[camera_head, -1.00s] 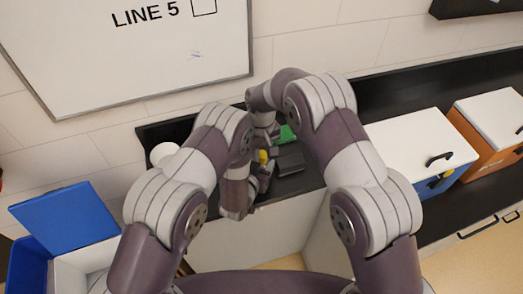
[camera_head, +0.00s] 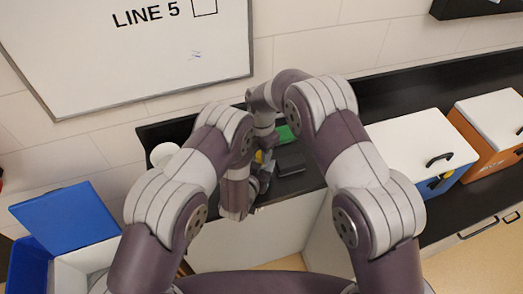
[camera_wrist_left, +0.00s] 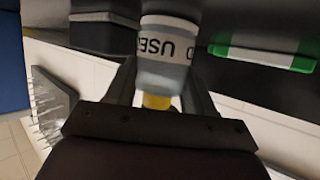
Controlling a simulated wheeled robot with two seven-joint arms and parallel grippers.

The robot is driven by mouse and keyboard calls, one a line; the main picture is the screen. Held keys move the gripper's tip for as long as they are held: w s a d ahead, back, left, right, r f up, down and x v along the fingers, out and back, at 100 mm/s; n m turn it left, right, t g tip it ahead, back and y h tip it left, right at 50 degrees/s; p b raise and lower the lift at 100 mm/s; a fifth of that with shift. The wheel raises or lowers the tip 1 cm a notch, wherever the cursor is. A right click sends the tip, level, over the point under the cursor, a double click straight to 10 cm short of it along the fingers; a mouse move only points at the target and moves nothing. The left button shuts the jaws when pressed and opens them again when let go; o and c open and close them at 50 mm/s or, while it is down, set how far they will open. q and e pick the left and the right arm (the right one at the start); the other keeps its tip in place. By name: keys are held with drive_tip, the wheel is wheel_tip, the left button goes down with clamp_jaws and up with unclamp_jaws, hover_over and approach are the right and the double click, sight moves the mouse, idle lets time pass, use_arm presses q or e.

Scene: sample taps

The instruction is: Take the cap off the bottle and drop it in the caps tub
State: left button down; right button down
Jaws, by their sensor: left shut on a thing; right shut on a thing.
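The bottle (camera_wrist_left: 168,45) shows in the left wrist view as a pale body with a white label whose letters, partly cut off, are upside down. Its yellow cap (camera_wrist_left: 157,102) is at the narrow end and appears to touch the bottle. My left gripper (camera_wrist_left: 160,85) has its fingers on either side and is shut on the cap. In the head view the left gripper (camera_head: 262,172) is low in the middle. My right gripper (camera_head: 265,142) is close above it, shut on the bottle, which is mostly hidden by the arms. A white round container (camera_head: 163,153), possibly the caps tub, stands at the left.
A dark block (camera_head: 290,162) and a green item (camera_head: 285,134) lie to the right of the grippers on the black counter (camera_head: 310,181). A white-topped box (camera_head: 418,140) stands farther right. A blue bin (camera_head: 28,262) is at the far left.

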drive_tip(key=shift+r, duration=0.15)
drive_tip(key=shift+r, duration=1)
drive_tip(key=shift+s+r, duration=0.1)
drive_tip(key=shift+r, duration=1.9)
use_arm(q)
drive_tip(key=shift+c, duration=1.6)
unclamp_jaws()
use_arm(e)
wheel_tip(320, 180, down, 2)
drive_tip(key=shift+f+b, duration=0.15)
drive_tip(key=shift+b, duration=1)
use_arm(q)
drive_tip(key=v, duration=1.2)
